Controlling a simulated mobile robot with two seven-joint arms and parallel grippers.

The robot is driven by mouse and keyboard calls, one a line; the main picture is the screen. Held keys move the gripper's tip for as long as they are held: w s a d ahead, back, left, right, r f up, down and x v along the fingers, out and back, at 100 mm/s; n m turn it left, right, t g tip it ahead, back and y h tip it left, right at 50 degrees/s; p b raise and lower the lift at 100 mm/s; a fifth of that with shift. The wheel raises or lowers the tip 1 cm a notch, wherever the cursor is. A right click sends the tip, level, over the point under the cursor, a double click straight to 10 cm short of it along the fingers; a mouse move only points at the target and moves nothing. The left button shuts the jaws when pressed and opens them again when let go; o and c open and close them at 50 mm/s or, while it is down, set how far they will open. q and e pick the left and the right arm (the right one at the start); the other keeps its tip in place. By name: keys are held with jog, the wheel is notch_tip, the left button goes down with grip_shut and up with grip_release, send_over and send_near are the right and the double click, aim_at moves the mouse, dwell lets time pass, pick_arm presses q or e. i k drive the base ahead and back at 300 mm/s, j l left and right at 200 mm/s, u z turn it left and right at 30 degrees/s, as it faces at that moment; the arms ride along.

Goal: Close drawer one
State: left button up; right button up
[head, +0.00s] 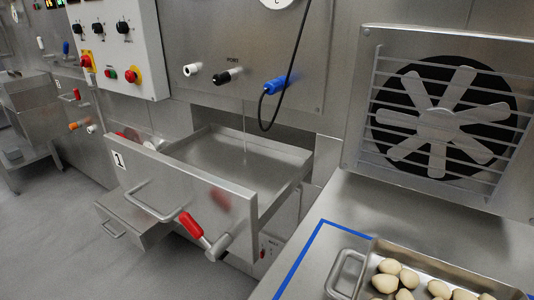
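Drawer one (185,205) is a steel drawer with a "1" label at the left end of its front panel. It stands pulled out from the steel machine wall, and its wide, shallow inside shows and looks empty. A bar handle (152,203) sits on its front. A lever with a red grip (191,225) is mounted near the right end of the front and slants down to the right. Neither of my grippers shows in the head view.
At right, a counter with blue tape (302,258) carries a steel tray (346,272) of pale, rounded pieces. A fan (440,120) stands behind it. A black cable (299,45) hangs above the drawer. Grey floor (60,240) is clear at left.

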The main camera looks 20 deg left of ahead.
aim_at(208, 175)
jog(key=i+j+z, duration=0.15)
jog(key=j, duration=0.4)
jog(key=j+z, duration=0.1)
jog(key=j, duration=0.5)
jog(key=i+j+z, duration=0.15)
jog(key=j, duration=0.4)
